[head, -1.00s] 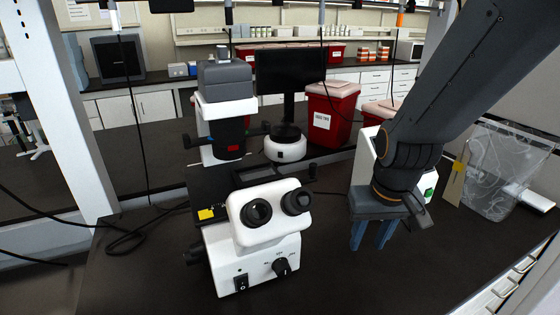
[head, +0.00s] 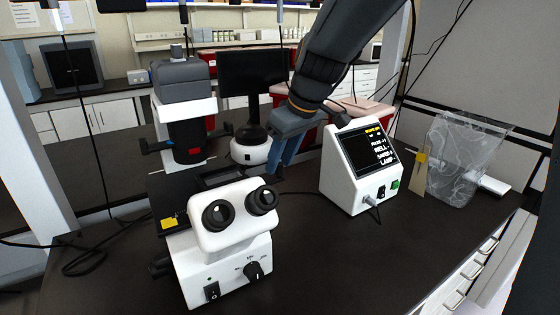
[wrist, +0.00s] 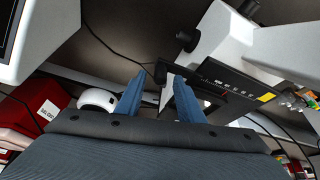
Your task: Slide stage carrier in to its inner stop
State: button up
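The white microscope (head: 232,228) stands on the bench with its black stage (head: 168,195) behind the eyepieces. The stage carrier (head: 222,177) looks like a dark frame at the stage's right side; its exact edges are hard to tell from the stage. In the wrist view, the black stage plate (wrist: 238,84) carries white marks and a yellow label. My gripper (head: 281,170) is just right of the stage, pointing down. In the wrist view, its blue fingers (wrist: 160,78) are apart, with a small dark part showing beyond the gap. I cannot tell whether they touch it.
A white control box (head: 352,190) with a lit screen stands right of my gripper. A black monitor (head: 252,80) and red bins (head: 322,118) are behind. A clear bag (head: 452,160) stands at far right. The front right bench top is clear.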

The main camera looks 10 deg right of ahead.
jog(key=shift+x, duration=0.85)
jog(key=shift+c, duration=0.3)
